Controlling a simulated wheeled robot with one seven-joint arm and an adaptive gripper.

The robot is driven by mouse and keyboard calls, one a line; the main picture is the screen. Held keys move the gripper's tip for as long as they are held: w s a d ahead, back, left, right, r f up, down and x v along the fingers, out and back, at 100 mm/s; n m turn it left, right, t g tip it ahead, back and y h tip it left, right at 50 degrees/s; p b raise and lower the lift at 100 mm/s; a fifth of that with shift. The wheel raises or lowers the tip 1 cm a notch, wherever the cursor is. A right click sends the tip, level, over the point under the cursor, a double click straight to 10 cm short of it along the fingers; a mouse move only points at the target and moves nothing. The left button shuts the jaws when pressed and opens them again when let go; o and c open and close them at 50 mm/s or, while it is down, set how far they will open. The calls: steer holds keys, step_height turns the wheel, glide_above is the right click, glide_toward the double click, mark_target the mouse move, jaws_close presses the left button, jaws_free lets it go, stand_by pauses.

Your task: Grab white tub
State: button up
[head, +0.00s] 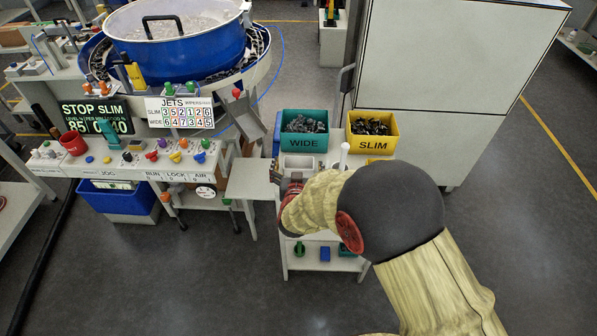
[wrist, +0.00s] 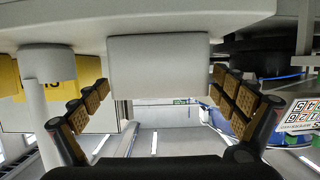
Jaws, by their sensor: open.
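The white tub (head: 298,163) stands on a small white cart in front of the green bin in the head view. In the wrist view, which looks upside down, the tub (wrist: 158,62) fills the space ahead between the fingertips. My gripper (wrist: 160,84) is open, with padded fingers to the left and right of the tub. No finger clearly presses on it, and I cannot tell how deep it sits between them. In the head view my gripper (head: 290,188) is on the near side of the tub, partly hidden by my arm.
A white post (head: 344,155) stands right of the tub. Behind are the green WIDE bin (head: 303,143) and yellow SLIM bin (head: 374,144), both holding dark parts. A grey chute (head: 250,118) and the blue bowl feeder (head: 180,48) are to the left.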

steer(key=shift+c, duration=0.9)
steer(key=c, duration=1.1)
